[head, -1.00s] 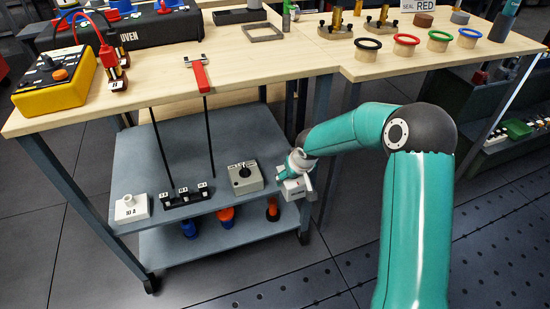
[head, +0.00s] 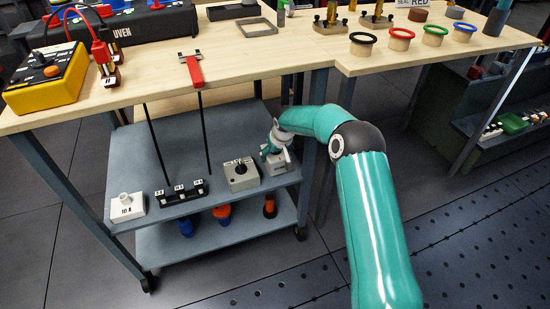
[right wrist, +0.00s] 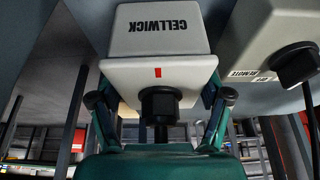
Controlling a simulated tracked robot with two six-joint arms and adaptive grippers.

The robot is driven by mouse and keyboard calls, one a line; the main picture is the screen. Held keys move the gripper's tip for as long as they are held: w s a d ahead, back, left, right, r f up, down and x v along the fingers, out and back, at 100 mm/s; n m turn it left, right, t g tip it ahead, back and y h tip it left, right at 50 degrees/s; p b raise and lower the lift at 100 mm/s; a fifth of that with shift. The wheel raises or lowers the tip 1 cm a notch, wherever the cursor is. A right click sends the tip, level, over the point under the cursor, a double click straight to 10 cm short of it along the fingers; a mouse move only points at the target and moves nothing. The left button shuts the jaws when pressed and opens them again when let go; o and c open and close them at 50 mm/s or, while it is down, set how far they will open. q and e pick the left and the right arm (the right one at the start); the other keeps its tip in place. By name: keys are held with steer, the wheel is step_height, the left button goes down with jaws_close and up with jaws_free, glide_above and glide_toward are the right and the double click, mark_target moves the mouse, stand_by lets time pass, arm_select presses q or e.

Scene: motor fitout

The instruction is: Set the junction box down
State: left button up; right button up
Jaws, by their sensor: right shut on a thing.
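My right gripper (right wrist: 160,108) is shut on a pale grey box marked CELLWICK (right wrist: 160,35), with a red mark and a black gland on its near face; I take this as the junction box. One finger is on each side of it. In the head view the right gripper (head: 274,147) and the box (head: 279,162) are at the right end of the trolley's upper shelf (head: 150,160), beside a grey box with a black knob (head: 241,177). I cannot tell whether the held box touches the shelf. My left gripper is not in view.
The grey box is close on the right in the wrist view (right wrist: 275,70). A black three-part block (head: 180,194) and a white 10 A box (head: 127,208) stand along the shelf's front. The shelf behind them is mostly clear. A wooden bench (head: 150,85) overhangs the back.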

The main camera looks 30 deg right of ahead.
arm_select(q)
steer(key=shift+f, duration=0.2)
arm_select(e)
steer(key=shift+f, duration=0.45)
steer(key=shift+f, duration=0.15)
steer(key=o, duration=1.4)
steer(key=shift+c, duration=0.2)
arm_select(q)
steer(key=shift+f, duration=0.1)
